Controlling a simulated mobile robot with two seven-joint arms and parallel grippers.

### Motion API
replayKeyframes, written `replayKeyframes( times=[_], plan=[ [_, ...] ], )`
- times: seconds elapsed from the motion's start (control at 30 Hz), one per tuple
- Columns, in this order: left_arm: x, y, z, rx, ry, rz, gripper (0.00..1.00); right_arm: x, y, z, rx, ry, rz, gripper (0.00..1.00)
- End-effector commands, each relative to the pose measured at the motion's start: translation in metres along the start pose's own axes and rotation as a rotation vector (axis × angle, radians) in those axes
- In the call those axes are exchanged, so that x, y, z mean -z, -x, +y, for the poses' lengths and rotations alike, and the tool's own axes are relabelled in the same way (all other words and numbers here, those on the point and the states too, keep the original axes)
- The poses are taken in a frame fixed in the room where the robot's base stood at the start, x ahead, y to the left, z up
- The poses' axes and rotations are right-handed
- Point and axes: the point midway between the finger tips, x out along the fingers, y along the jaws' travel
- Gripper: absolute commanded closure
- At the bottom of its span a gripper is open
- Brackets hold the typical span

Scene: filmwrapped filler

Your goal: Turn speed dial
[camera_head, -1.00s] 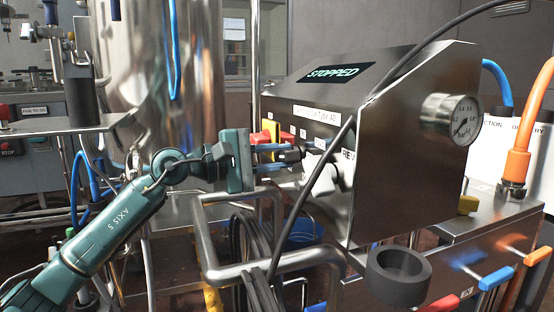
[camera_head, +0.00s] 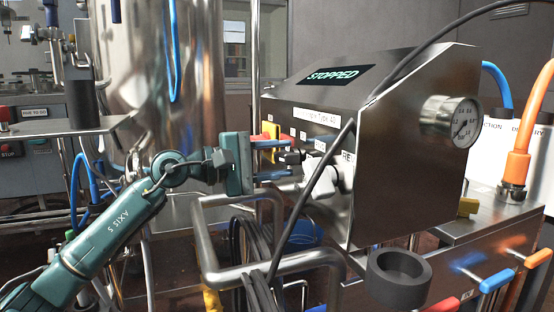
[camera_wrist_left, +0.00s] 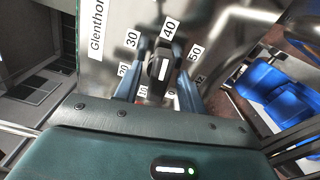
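The speed dial is a black knob (camera_wrist_left: 158,72) with a white mark, on the steel panel of the control box. Its printed scale shows 30, 40 and 50 around it in the left wrist view. The white mark points roughly toward 40. My left gripper (camera_wrist_left: 161,55) has its two blue fingers on either side of the knob, spread with a small gap visible. In the head view, the left gripper (camera_head: 274,160) reaches the panel from the left, with the dial (camera_head: 291,158) between its fingers. My right gripper is in neither view.
The control box (camera_head: 425,185) has a display (camera_head: 336,75) reading STOPPED and a pressure gauge (camera_head: 450,122). A black cable (camera_head: 320,185) crosses in front. A steel tube frame (camera_head: 275,265) stands below.

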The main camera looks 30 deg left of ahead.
Motion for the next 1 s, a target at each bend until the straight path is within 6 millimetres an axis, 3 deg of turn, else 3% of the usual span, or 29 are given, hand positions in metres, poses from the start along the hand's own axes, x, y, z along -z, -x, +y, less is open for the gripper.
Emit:
replayKeyframes(
  times=[0.37,1.0],
  plan=[
    [0.001,0.007,-0.001,0.001,0.001,0.002,0.58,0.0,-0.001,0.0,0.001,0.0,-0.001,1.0],
    [0.0,0.095,-0.001,0.001,0.004,0.0,0.58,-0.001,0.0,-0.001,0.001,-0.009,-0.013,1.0]
  ],
)
